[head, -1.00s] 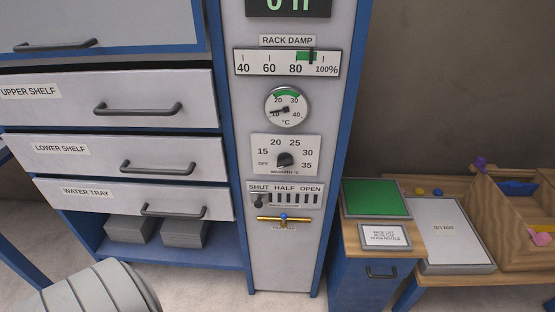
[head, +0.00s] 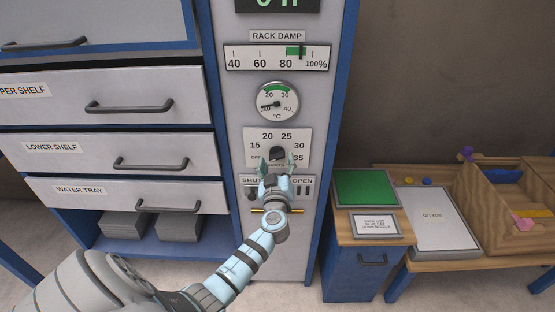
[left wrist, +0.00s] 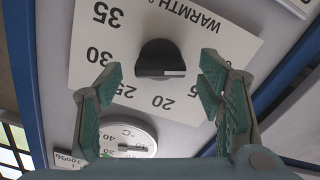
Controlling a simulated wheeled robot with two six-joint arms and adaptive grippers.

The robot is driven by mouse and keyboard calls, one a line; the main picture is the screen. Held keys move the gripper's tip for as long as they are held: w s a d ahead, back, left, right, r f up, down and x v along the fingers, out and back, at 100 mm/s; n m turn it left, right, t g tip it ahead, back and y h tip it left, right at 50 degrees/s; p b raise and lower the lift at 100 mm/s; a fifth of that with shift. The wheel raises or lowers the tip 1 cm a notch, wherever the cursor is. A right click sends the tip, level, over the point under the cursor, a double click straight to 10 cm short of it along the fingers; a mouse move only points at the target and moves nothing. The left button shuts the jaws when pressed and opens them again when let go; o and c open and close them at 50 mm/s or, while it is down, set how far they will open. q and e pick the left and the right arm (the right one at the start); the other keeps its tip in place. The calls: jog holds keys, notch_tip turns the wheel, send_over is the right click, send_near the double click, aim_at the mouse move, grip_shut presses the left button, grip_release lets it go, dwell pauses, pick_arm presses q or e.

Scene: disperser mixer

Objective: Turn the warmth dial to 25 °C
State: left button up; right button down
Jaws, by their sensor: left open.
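The warmth dial is a dark knob (head: 277,153) on a white panel (head: 304,137) marked from OFF to 35. In the left wrist view the knob (left wrist: 160,58) appears turned over, with a short white mark on its edge; which number it points at I cannot tell for sure. My left gripper (head: 278,167) is open in front of the panel's lower part. In the left wrist view its green fingers (left wrist: 162,76) stand on either side of the knob with gaps; contact is not visible. My gripper hides part of the panel's lower edge.
A round thermometer (head: 277,101) sits above the dial, its needle near 10. The SHUT-HALF-OPEN slider panel (head: 304,188) and a brass handle (head: 257,210) are partly behind my gripper. Drawers (head: 110,154) with protruding handles are at left, a low table (head: 450,265) at right.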

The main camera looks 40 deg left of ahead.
pick_arm(q)
jog(key=shift+x, duration=0.8)
jog(key=shift+c, duration=0.4)
jog(key=c, duration=1.1)
jog(key=shift+o, duration=0.2)
